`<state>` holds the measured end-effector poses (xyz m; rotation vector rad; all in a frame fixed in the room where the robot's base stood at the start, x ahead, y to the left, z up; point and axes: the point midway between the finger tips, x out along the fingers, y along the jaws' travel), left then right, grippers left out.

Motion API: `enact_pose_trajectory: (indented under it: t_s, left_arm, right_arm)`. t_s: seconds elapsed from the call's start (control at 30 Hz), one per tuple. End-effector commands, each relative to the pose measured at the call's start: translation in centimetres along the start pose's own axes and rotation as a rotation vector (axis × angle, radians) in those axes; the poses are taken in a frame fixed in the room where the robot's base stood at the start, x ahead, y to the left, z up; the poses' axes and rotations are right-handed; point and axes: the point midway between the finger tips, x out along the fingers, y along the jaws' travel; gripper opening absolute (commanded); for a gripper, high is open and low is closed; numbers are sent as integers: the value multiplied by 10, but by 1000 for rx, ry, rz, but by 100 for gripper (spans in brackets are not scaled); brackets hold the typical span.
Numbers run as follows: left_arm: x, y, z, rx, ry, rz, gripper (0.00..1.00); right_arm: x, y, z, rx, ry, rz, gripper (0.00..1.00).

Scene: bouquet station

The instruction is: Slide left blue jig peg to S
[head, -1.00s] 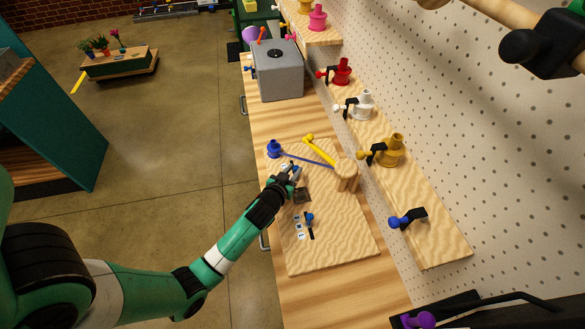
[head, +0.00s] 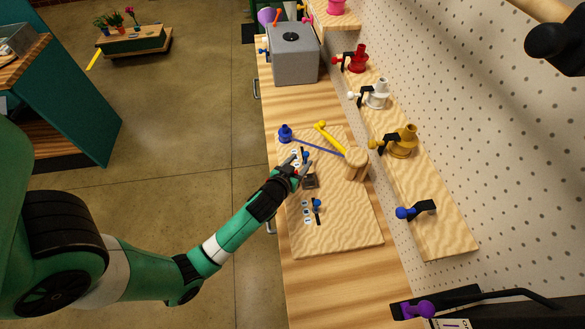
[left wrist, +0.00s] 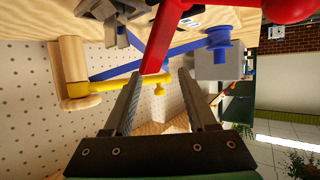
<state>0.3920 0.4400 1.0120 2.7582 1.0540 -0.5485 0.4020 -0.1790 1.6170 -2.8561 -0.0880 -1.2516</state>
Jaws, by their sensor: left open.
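A blue peg (head: 305,155) stands in the far slot of the wooden jig board, beside small printed labels. A second blue peg (head: 317,204) stands in the nearer slot. The labels are too small to read. My left gripper (head: 301,164) is just over the board, right by the far peg. In the left wrist view its two fingers (left wrist: 160,98) are wide apart with nothing held between them. A red bar (left wrist: 163,38) with a red ball end shows close beyond the fingertips there. My right gripper is not in view.
A blue spool (head: 285,133), yellow lever (head: 329,137) and wooden post (head: 355,165) stand on the jig board (head: 345,228), with a blue strip from spool to post. A grey box (head: 294,62) stands behind. A shelf (head: 440,222) with coloured spools runs along the right.

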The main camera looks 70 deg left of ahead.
Motion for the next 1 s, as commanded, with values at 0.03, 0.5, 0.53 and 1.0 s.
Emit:
enact_pose_trajectory:
  t_s: [0.03, 0.5, 0.53, 1.0]
  left_arm:
    - [-14, 1, -1, 1, -1, 4, 57]
    - [-81, 0, 0, 0, 0, 2, 57]
    - [-81, 0, 0, 0, 0, 1, 57]
    - [-80, 0, 0, -1, 0, 1, 57]
  right_arm:
    - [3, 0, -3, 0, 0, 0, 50]
    - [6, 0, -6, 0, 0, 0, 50]
    - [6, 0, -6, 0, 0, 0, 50]
    - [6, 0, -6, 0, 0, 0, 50]
